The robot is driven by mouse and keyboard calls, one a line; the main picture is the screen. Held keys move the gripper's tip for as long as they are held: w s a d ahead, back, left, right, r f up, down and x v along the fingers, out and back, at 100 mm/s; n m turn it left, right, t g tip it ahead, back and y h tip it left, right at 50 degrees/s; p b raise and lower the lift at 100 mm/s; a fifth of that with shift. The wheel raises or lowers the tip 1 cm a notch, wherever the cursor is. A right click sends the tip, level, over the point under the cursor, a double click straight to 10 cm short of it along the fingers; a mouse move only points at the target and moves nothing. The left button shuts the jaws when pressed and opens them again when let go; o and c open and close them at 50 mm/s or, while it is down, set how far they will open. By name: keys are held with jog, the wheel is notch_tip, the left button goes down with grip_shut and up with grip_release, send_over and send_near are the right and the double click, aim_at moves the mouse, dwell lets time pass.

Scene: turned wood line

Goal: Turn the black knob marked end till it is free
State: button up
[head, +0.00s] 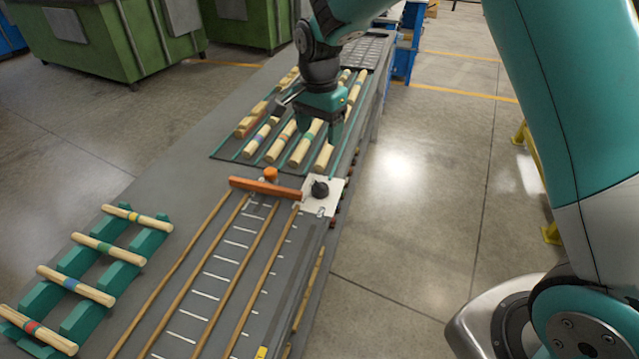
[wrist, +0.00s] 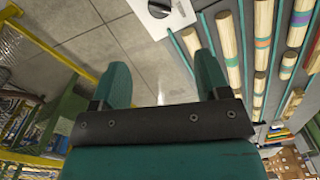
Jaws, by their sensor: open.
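The black knob (head: 320,189) sits on a pale square plate (head: 334,205) at the right edge of the bench, at the end of the orange bar. Any marking on it is too small to read. In the wrist view the knob (wrist: 159,9) shows at the top edge, partly cut off, on its white plate (wrist: 180,16). My gripper (head: 318,133) is above the wooden rods, farther along the bench than the knob and apart from it. In the wrist view its two teal fingers (wrist: 163,82) are spread with nothing between them.
An orange bar (head: 265,188) with an orange knob (head: 270,174) crosses the slatted lane (head: 228,255). Several striped rods lie in a rack (head: 225,150) under my gripper. More rods rest on teal stands (head: 95,285) at left. Open floor (head: 420,220) lies right of the bench.

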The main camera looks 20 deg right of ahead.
aim_at(319, 184)
notch_tip(319, 184, down, 16)
jog(key=shift+r+p, duration=0.1)
jog(key=shift+p, duration=1)
jog(key=c, duration=0.9)
